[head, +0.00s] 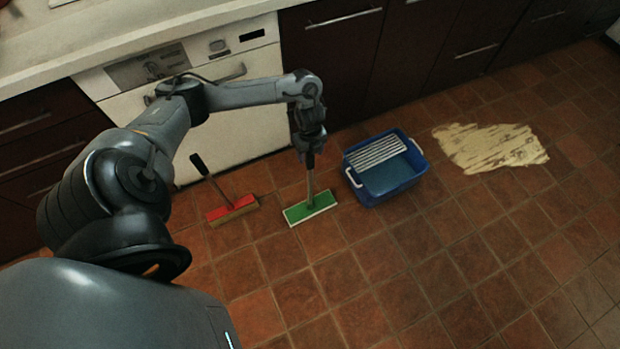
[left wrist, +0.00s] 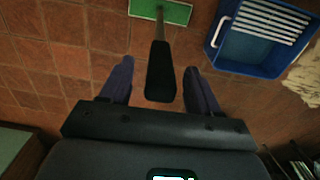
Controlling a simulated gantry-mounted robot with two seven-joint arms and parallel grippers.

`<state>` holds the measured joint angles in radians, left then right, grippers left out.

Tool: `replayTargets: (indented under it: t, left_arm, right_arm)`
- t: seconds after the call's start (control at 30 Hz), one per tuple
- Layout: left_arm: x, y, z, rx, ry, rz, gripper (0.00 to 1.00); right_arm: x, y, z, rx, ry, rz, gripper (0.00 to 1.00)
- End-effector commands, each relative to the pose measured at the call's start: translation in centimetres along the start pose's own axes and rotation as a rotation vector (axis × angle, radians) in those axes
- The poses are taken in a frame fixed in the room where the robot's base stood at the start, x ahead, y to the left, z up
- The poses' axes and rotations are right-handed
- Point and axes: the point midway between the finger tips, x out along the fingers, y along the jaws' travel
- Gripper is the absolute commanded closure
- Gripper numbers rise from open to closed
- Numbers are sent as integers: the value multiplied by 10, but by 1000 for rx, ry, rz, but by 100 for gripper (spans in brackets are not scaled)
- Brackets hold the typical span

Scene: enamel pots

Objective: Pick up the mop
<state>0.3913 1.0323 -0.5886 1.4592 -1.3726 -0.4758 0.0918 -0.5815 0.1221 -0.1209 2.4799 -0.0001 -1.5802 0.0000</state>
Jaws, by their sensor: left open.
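The mop has a flat green head with a pale border (head: 311,208) resting on the tiled floor, and a thin handle rising from it. The left wrist view shows the handle's dark grip (left wrist: 160,72) and part of the green head (left wrist: 172,11). My left gripper (head: 311,150) is above the mop head, around the top of the handle. In the left wrist view its fingers (left wrist: 156,85) are open, one on each side of the dark grip, with a gap on both sides. My right gripper is not in view.
A blue bucket (head: 351,193) with a white wringer grate stands right of the mop; it also shows in the left wrist view (left wrist: 222,62). A pale spill (head: 490,147) lies at right. Cabinets (head: 335,60) line the back; front floor is clear.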

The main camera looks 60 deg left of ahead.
Motion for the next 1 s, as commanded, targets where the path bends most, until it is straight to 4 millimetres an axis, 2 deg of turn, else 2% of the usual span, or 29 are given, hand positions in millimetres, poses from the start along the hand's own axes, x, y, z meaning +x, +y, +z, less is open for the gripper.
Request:
replayTargets:
  t: [0.03,0.1,0.37,0.77,1.0]
  left_arm:
    - [10,0,0,0,1,0,38]
    - [13,0,0,-1,1,-1,38]
    - [12,0,0,0,0,-1,40]
    - [12,0,0,0,0,0,100]
    - [12,0,0,0,0,-2,100]
  right_arm:
    - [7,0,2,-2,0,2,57]
    - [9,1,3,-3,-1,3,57]
    - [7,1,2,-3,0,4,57]
    - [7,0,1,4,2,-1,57]
    - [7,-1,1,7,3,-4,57]
